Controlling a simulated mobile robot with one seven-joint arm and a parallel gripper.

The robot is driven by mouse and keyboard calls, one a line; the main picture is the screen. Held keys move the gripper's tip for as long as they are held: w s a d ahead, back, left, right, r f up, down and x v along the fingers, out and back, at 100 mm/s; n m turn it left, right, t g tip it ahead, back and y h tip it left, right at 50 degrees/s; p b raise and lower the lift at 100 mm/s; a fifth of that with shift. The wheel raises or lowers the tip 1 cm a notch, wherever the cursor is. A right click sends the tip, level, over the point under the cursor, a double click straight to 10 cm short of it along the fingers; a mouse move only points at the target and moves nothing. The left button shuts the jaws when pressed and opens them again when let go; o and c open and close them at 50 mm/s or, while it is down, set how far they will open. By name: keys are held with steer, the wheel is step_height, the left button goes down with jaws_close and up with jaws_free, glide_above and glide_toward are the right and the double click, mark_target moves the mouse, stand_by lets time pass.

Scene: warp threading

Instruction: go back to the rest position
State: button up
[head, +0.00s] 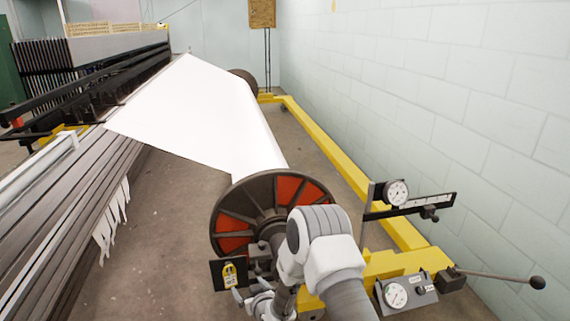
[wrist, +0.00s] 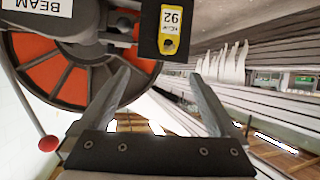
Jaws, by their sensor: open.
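My gripper (wrist: 158,78) is open in the wrist view, with nothing between its two grey fingers. In the head view my white arm reaches in from the bottom, and my gripper is low beside the near end of the warp beam. The beam's flange (head: 231,222), dark with red-orange panels, is partly hidden by my arm. It also shows in the wrist view (wrist: 68,82). A black plate with a yellow tag (head: 229,273) is close to my gripper. The tag (wrist: 172,20) reads 92 in the wrist view, above and beyond the fingertips.
A white sheet (head: 190,110) runs from the beam to the machine at left. Grey rails (head: 60,210) with hanging white strips (head: 111,220) lie left. Bare floor (head: 165,230) shows between.

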steer(key=w+d+r+g+h, duration=0.1)
steer(key=d+r, duration=0.2)
steer(key=r, duration=0.5)
steer(key=w+d+r+h, duration=0.1)
steer(key=d+r, duration=0.2)
steer(key=r, duration=0.5)
steer(key=s+d+r+m+g+h, duration=0.1)
steer(key=s+d+r, duration=0.25)
steer(key=r, duration=0.25)
steer(key=s+d+r+m+h, duration=0.1)
steer(key=s+d+r, duration=0.2)
steer(key=d+r, duration=0.3)
steer(key=s+d+r+m+g+h, duration=0.1)
steer(key=s+d+r, duration=0.2)
steer(key=s+r, duration=0.3)
steer(key=s+d+r+m+g+h, duration=0.1)
steer(key=s+d+r, duration=0.3)
steer(key=s, duration=0.4)
steer(key=s+d+r+m+g, duration=0.1)
steer(key=s+d, duration=0.1)
steer(key=s, duration=0.6)
steer(key=s+d+m+g, duration=0.1)
steer(key=s+d, duration=0.1)
steer(key=s, duration=0.6)
step_height(320, 180, up, 23)
steer(key=p, duration=2.3)
steer(key=shift+a+r, duration=0.15)
steer(key=shift+s, duration=0.1)
